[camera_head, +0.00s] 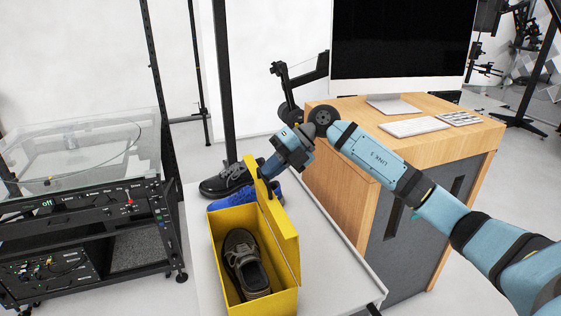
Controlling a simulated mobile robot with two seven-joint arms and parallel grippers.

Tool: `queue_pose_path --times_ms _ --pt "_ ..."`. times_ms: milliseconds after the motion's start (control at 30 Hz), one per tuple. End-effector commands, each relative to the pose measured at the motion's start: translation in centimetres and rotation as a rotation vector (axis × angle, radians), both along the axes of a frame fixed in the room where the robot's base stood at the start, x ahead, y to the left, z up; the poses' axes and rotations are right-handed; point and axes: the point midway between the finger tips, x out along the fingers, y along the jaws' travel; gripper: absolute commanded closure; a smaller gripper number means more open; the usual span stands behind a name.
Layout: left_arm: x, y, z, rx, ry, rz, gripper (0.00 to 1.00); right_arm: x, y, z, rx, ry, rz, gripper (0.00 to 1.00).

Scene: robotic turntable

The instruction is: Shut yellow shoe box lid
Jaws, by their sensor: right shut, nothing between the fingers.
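The yellow shoe box (222,238) stands on the white table, with a dark grey shoe (246,264) inside it. Its yellow lid (279,224) stands up along the right side, so the box is open. My right gripper (266,181) reaches in from the right, at the upper far end of the lid. Its fingers are shut with nothing between them and point down beside the lid; I cannot tell if they touch it. My left gripper is not in view.
A black shoe (226,180) and a blue shoe (232,200) lie behind the box. The white table (326,276) is clear right of the box. A wooden desk (338,196) with a monitor (400,40) stands to the right. A turntable machine (82,205) stands left.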

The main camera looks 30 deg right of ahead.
Motion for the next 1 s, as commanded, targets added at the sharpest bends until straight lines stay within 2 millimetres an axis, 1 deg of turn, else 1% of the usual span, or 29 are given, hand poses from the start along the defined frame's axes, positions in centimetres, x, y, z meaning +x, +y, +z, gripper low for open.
queue_pose_path --times_ms 33,167,300,433,600,900,967,1000 --pt "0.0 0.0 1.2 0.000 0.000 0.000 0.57 0.2 0.8 0.8 -0.033 0.006 0.003 1.00" --pt "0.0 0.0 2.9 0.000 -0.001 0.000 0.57 0.8 3.2 0.6 -0.137 0.029 0.003 1.00" --pt "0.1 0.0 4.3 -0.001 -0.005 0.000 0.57 1.5 6.0 -0.2 -0.265 0.061 0.004 1.00" --pt "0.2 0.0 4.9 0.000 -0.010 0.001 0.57 2.1 8.5 -1.5 -0.385 0.090 0.003 1.00" --pt "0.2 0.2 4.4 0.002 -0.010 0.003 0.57 2.9 11.6 -3.6 -0.543 0.128 0.002 1.00" --pt "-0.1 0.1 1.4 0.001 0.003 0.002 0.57 3.9 16.0 -8.4 -0.543 0.134 0.000 1.00" --pt "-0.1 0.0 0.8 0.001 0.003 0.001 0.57 4.2 17.0 -9.2 -0.607 0.145 0.002 1.00" --pt "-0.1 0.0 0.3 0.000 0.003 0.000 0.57 4.3 17.4 -10.0 -0.646 0.154 0.001 1.00"
